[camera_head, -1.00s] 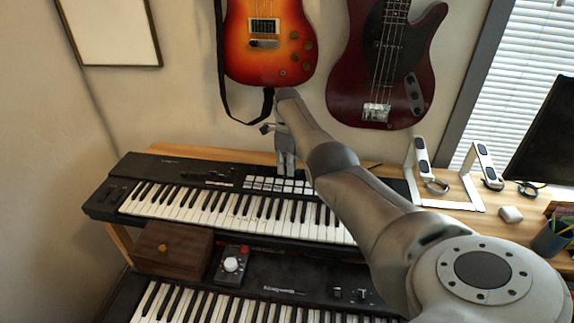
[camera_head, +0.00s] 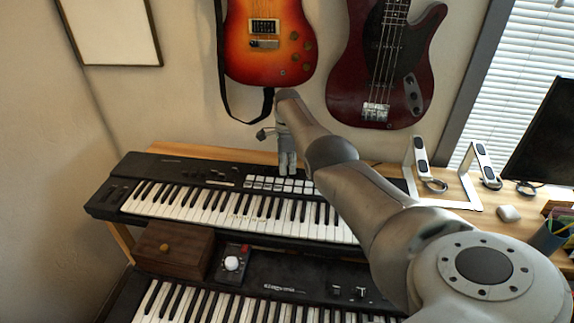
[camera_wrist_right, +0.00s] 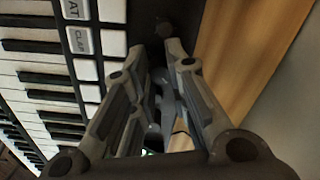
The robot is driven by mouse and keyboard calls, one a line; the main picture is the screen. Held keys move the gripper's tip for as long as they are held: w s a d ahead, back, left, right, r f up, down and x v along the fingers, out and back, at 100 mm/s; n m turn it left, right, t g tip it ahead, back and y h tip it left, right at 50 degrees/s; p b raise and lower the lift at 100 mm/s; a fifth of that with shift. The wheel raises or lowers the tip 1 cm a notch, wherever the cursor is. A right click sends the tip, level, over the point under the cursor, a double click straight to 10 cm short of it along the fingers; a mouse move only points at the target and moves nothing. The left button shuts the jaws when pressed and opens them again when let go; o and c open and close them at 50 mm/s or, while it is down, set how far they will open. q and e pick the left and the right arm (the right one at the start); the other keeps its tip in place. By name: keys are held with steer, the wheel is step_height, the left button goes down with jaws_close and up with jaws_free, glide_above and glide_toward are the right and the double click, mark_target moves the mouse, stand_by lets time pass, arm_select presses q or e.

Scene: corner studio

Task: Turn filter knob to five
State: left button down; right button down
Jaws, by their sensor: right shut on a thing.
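The upper keyboard (camera_head: 150,171) is black and has a row of pale pads (camera_head: 262,182) on its panel. My right gripper (camera_head: 287,172) points down at the panel's back part, just right of the middle. In the right wrist view its two fingers (camera_wrist_right: 157,50) are close together around a small dark knob, the filter knob, mostly hidden between them. The number marks around the held knob cannot be read. My left gripper is not in view.
A lower keyboard (camera_head: 262,273), a wooden box (camera_head: 160,259) and a small device with a white knob (camera_head: 232,263) are in front. Two guitars (camera_head: 268,60) (camera_head: 372,75) hang behind. White stands (camera_head: 455,205) are to the right on the wooden desk.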

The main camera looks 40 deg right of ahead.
steer(key=c, duration=1.4)
jaws_free()
steer(key=shift+o, duration=0.2)
step_height(320, 180, up, 12)
